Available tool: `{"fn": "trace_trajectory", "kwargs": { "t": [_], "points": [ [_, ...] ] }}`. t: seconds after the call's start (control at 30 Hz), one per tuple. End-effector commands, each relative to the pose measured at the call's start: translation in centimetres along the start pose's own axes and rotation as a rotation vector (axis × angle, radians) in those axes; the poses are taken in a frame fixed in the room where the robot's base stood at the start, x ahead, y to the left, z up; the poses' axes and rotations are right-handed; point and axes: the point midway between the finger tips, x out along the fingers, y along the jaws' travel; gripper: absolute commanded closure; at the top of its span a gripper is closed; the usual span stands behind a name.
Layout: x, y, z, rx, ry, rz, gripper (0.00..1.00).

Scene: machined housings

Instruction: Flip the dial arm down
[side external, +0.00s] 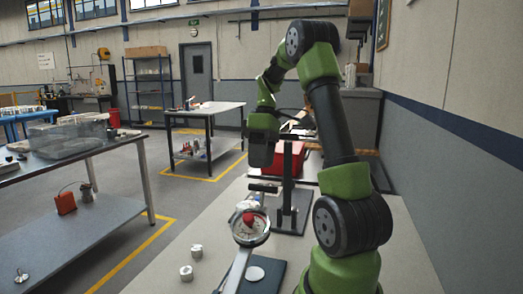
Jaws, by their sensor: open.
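My gripper (261,165) hangs from my green arm, pointing down beside a dark upright post stand (288,172). It is open, but its fingers are small and dark, and I see nothing held between them. A round metal-rimmed dial (262,234) with a red part at its middle is below it, nearer the camera. A grey bar (237,271) runs from the dial toward the camera; I cannot tell whether this is the dial arm. A short horizontal piece (263,188) shows between the gripper and the dial. The gripper appears apart from the dial.
Two small silvery housings (196,251) (186,272) stand on the pale bench (164,284) left of the dial. A dark plate with a pale disc (255,273) lies at the front. A red box (291,160) is behind the post. Bare bench lies right of the stand.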

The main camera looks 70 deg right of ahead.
Motion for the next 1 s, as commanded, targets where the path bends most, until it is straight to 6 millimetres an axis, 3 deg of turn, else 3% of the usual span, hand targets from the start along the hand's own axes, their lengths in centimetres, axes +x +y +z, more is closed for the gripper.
{"fn": "trace_trajectory", "kwargs": {
  "t": [0.2,0.5,0.53,0.67,0.77,1.0],
  "points": [
    [-2.2,-0.7,0.0,-0.001,0.000,0.002,0.45],
    [-2.5,-0.8,0.0,0.000,0.000,0.000,0.45],
    [-2.5,-0.8,0.0,0.000,0.000,0.000,0.47],
    [-2.7,-1.0,0.0,0.036,-0.003,0.012,0.77],
    [-3.1,-1.4,0.0,0.155,-0.009,0.052,1.00],
    [-5.2,-3.4,-0.1,0.718,0.052,0.234,1.00]
  ]
}}
